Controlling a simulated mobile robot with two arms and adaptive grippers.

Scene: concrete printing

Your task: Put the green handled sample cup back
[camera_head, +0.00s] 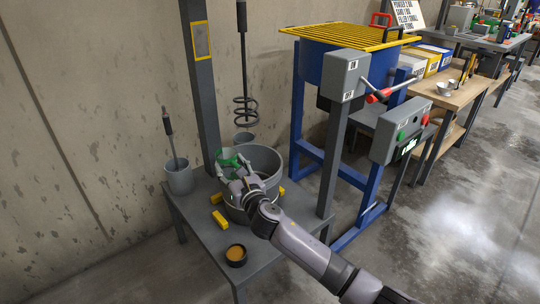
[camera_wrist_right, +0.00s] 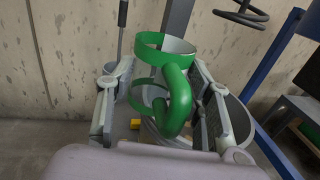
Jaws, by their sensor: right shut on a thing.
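The green handled sample cup (camera_head: 227,158) is at the left rim of the large grey bucket (camera_head: 265,160) on the grey stand. My right gripper (camera_head: 228,169) is shut on the cup, at the bucket's near left side. In the right wrist view the cup (camera_wrist_right: 165,47) has a green band around a pale body, and its thick green handle (camera_wrist_right: 178,100) faces the camera between the two fingers of my right gripper (camera_wrist_right: 163,100). The exact contact of the fingers is partly hidden by the handle. My left gripper is not in view.
A small grey pail (camera_head: 179,180) with a rod stands left on the stand (camera_head: 205,225). A dark cup of brown material (camera_head: 236,255) is at the front. A spiral mixer (camera_head: 245,110) hangs above the bucket. A blue-framed machine (camera_head: 330,70) stands right.

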